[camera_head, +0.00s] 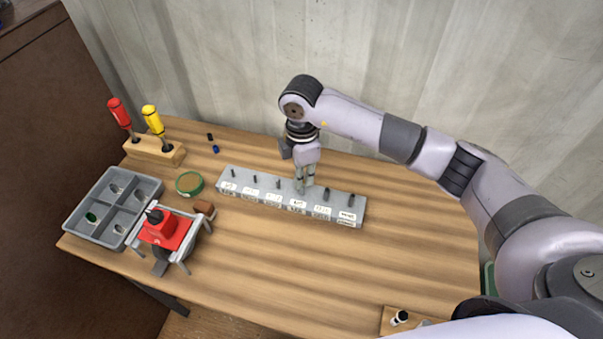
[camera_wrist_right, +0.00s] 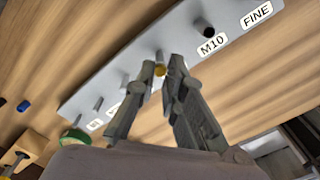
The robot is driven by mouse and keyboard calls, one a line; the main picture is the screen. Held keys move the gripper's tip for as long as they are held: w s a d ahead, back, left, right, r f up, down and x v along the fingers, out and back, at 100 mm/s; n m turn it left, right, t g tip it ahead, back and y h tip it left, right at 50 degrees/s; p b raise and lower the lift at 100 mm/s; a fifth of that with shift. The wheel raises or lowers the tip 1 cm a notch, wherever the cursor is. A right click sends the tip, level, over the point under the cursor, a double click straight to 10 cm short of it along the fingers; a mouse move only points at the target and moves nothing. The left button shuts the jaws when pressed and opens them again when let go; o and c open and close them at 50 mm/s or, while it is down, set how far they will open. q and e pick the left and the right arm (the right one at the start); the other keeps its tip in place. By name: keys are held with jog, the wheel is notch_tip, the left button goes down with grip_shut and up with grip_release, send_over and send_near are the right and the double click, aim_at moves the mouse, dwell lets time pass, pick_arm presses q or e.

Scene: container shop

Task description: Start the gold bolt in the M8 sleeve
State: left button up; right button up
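A long grey block (camera_head: 262,198) on the wooden table carries a row of upright dark pieces with white labels below them. In the right wrist view the block (camera_wrist_right: 190,45) shows labels reading M10 and FINE. My right gripper (camera_head: 303,188) is pointed down over the block, right of its middle. In the right wrist view its fingertips (camera_wrist_right: 163,68) are closed around a small gold bolt (camera_wrist_right: 160,71). The bolt lines up with a grey sleeve (camera_wrist_right: 159,56) beside the M10 position. The fingers cover that sleeve's label, and I cannot tell whether bolt and sleeve touch. My left gripper is out of view.
A grey compartment tray (camera_head: 77,222), a red vise-like fixture (camera_head: 168,232) and a green round tin (camera_head: 189,183) stand at the left. A wooden holder (camera_head: 160,153) bears red and yellow screwdrivers. Small dark and blue pieces (camera_head: 215,149) lie behind. The table's front middle is clear.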

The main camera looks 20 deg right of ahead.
jog(key=o, duration=0.4)
jog(key=shift+o, duration=0.2)
jog(key=shift+r, duration=0.1)
jog(key=shift+r+p, duration=2.1)
jog(key=shift+r, duration=0.9)
jog(key=shift+f, duration=0.1)
